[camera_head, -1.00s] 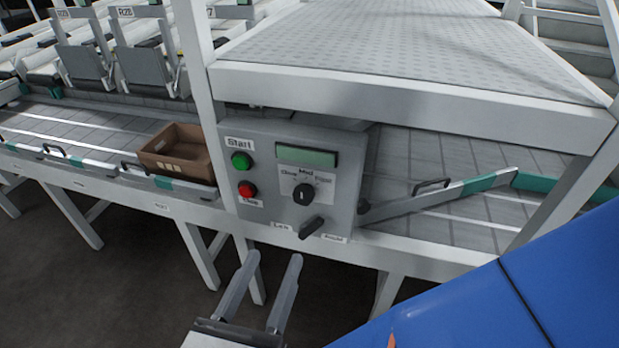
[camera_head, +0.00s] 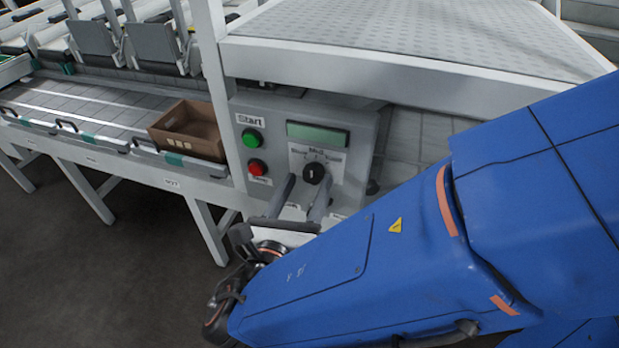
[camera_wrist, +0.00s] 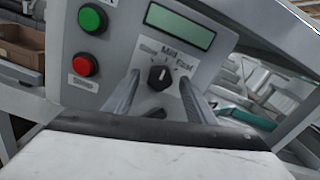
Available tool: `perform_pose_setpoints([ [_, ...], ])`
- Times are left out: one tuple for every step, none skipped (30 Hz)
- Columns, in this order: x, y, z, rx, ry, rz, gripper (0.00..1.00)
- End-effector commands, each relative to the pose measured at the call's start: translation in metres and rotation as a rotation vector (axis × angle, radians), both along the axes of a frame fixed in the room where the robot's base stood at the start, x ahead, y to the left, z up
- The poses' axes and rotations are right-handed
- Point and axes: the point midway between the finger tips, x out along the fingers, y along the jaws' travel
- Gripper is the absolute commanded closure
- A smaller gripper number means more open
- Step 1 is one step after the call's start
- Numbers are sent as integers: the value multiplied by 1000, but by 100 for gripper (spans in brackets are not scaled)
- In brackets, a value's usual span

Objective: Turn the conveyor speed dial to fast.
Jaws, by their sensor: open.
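The speed dial (camera_head: 314,173) is a round black knob with a white pointer mark on the grey control panel (camera_head: 362,140). In the wrist view the dial (camera_wrist: 160,76) stands below the labels Slow, Mid and Fast, with its mark pointing up toward Mid. My gripper (camera_head: 304,188) is open, its two fingers reaching up toward the panel. In the wrist view its fingers (camera_wrist: 157,84) stand left and right of the dial with gaps on both sides. I cannot tell whether the fingertips are level with the knob in depth.
A black lever below the dial is mostly hidden by my gripper. A brown crate (camera_head: 160,132) rests on the conveyor (camera_head: 85,103) at left.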

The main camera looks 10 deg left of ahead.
Motion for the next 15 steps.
perform_pose_setpoints([
  [6, -1, 0, 0, 0, -3, 49],
  [8, -1, 0, 0, 0, -2, 49],
  [12, -1, 0, 0, 0, -2, 49],
  [14, -2, 0, 0, 0, -2, 49],
  [16, -2, 0, 0, 0, -2, 49],
  [18, -2, 0, 0, 0, -2, 49],
  [19, -2, 0, 0, 0, -1, 49],
  [20, -2, 0, 0, 0, -1, 49],
  [21, -2, 0, 0, 1, -1, 49],
  [22, -2, 0, 0, 0, 0, 49],
  [22, -2, 0, 0, 0, 0, 49],
  [22, -2, 0, 0, 0, 0, 49],
  [23, -2, 0, 0, 0, 0, 49],
  [23, -2, 0, 0, 0, 0, 49],
  [23, -2, 0, 0, 0, 0, 49],
])
